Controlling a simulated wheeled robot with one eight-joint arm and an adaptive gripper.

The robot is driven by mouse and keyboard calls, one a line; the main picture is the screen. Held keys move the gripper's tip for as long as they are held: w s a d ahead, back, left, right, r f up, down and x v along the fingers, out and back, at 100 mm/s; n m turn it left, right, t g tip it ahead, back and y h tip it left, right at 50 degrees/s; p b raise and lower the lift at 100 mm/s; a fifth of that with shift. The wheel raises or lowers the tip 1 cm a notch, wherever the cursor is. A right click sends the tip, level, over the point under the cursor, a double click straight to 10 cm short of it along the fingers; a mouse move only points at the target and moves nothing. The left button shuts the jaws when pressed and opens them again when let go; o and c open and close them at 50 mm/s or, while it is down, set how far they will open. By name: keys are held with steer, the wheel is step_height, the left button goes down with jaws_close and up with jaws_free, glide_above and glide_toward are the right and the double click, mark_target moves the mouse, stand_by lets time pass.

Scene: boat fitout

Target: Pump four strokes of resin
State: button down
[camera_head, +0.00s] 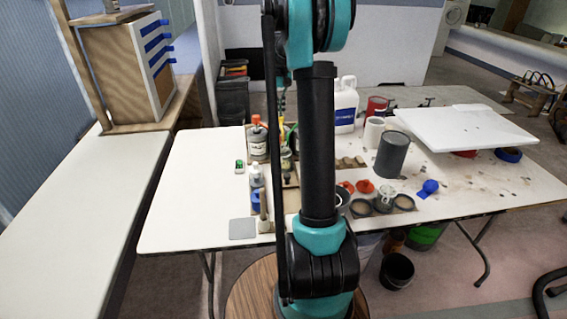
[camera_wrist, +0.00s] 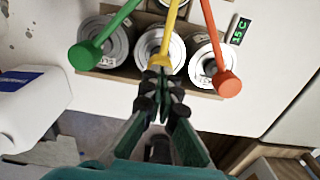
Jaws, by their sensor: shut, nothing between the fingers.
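In the wrist view three round containers stand in a row in a tray (camera_wrist: 130,75), each with a coloured pump. The pumps are green (camera_wrist: 86,55), yellow (camera_wrist: 160,62) and orange-red (camera_wrist: 226,82). No label readable here shows which one is resin. My gripper (camera_wrist: 161,82) is shut and empty, its fingertips at or just above the yellow pump's head; I cannot tell whether they touch. In the head view the orange-red pump (camera_head: 256,121) shows on its labelled container (camera_head: 257,145). My arm hides most of the other pumps and my gripper there.
A green-lit display (camera_wrist: 239,31) reading 15 C lies beside the containers. A white jug (camera_wrist: 35,95) stands at left in the wrist view. The worktable (camera_head: 185,190) also holds a grey can (camera_head: 392,155), several cups and a white panel (camera_head: 465,128). The table's left part is clear.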

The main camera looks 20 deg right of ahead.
steer(key=shift+f, duration=1.05)
steer(key=shift+r, duration=2.2)
steer(key=shift+f, duration=0.15)
steer(key=shift+f, duration=2)
steer(key=shift+r, duration=2.15)
steer(key=shift+r, duration=1.5)
